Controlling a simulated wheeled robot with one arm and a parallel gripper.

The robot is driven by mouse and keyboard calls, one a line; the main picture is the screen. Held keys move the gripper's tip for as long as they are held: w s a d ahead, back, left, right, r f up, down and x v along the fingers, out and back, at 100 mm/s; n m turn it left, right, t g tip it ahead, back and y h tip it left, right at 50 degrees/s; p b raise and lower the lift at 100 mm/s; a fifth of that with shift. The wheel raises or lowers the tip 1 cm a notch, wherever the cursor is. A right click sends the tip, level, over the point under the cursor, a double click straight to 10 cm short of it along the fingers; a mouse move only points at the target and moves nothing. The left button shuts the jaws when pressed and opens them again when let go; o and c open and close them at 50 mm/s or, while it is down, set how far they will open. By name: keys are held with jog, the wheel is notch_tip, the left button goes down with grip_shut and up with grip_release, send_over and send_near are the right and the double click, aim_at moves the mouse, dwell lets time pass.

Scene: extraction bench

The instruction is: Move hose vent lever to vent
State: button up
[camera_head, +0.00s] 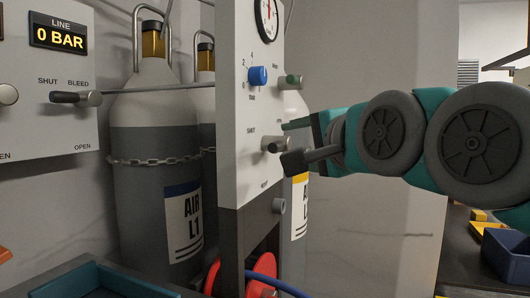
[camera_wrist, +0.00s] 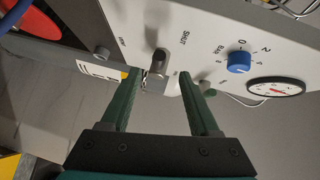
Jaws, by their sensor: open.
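The grey lever (camera_head: 277,145) is on the front of the white panel (camera_head: 238,105), below the blue knob, near a SHUT label. In the wrist view this lever (camera_wrist: 156,78) is a metal handle standing out from the panel, with SHUT on one side and another label, too small to read surely, on the other. My gripper (camera_head: 290,143) is at the panel's front; in the wrist view my gripper (camera_wrist: 160,77) is open, with one green finger on each side of the handle. No contact with the handle is clear. The inner finger surfaces are partly hidden in the head view.
A blue knob (camera_head: 258,76), a gauge (camera_head: 267,20) and a second lever (camera_head: 289,82) are above on the panel. A grey fitting (camera_head: 279,205) is below. Chained grey cylinders (camera_head: 155,140) stand behind. Another panel (camera_head: 55,125) reads 0 BAR. A red reel (camera_head: 263,268) is underneath.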

aim_at(281, 147)
jog(key=p+x, duration=0.1)
jog(key=x, duration=0.6)
jog(key=shift+w, duration=0.35)
jog(key=shift+f, duration=0.1)
grip_shut()
